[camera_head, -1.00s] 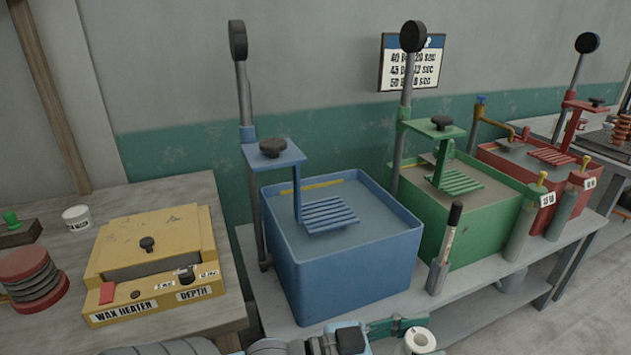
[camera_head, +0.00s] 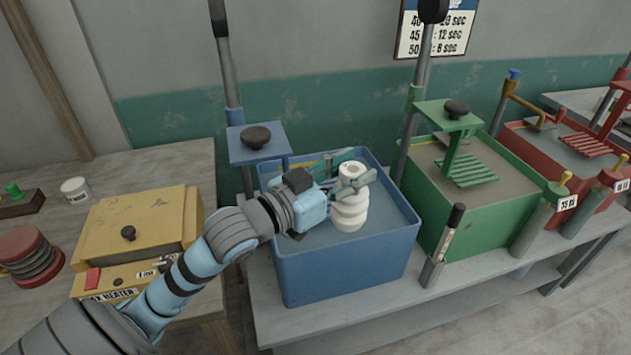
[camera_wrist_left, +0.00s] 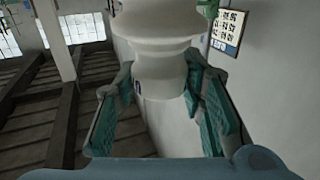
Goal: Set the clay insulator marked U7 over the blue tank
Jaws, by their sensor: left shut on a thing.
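My left gripper (camera_head: 345,180) is shut on a white ribbed clay insulator (camera_head: 349,213). It holds the insulator upright over the blue tank (camera_head: 345,275), with the insulator in front of the grey liquid surface. I cannot tell the exact height above the liquid. In the left wrist view the insulator (camera_wrist_left: 157,70) stands between the two teal finger pads. No U7 mark can be read on it. The blue lift arm (camera_head: 258,145) stands at the tank's back left, and its slatted platform is hidden behind my gripper and the insulator. My right gripper is not in view.
A green tank (camera_head: 470,215) and a red tank (camera_head: 585,190) stand to the right. A black-topped rod in a grey holder (camera_head: 432,270) stands close to the blue tank's right side. The yellow wax heater (camera_head: 135,230) is at left, partly behind my arm.

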